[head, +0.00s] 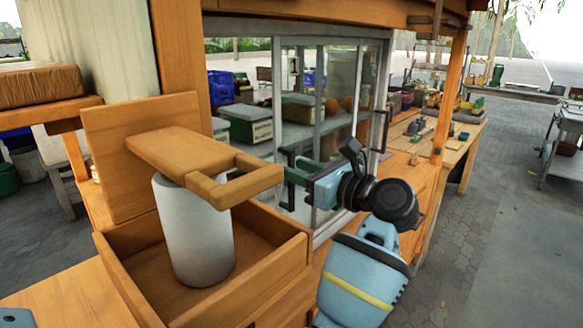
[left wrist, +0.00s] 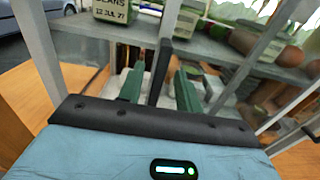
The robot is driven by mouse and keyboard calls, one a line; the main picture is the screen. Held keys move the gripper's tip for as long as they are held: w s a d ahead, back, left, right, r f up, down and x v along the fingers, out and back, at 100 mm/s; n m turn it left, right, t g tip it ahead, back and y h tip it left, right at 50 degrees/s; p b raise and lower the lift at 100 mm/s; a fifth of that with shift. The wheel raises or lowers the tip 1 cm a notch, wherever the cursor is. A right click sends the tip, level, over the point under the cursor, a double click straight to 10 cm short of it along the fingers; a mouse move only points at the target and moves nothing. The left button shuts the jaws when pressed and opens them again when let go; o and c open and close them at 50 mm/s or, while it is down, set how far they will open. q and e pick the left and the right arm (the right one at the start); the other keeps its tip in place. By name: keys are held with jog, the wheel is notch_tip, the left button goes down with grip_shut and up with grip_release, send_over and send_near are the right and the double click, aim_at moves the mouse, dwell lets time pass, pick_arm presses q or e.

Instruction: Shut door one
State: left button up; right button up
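A glass-fronted cabinet with grey metal frames (head: 277,100) stands behind the wooden counter. One black upright handle (head: 291,165) is at its left part, and another black handle (head: 384,130) is at its right edge. No door number is readable, and I cannot tell how far each door stands open. My left gripper (head: 293,176) is at the left handle. In the left wrist view its green fingers (left wrist: 160,88) stand apart on either side of the black handle bar (left wrist: 161,68), with narrow gaps seeming to show. My right gripper is not in view.
A wooden box (head: 265,265) with a pale cylinder (head: 195,235) and a wooden piece (head: 190,155) on top stands at front left, close to my left arm. Shelves behind the glass hold green-and-cream bins (head: 250,122). Paved floor lies open at right.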

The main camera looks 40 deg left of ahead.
pick_arm(q)
jog(key=shift+a, duration=0.1)
jog(key=shift+c, duration=0.6)
grip_shut()
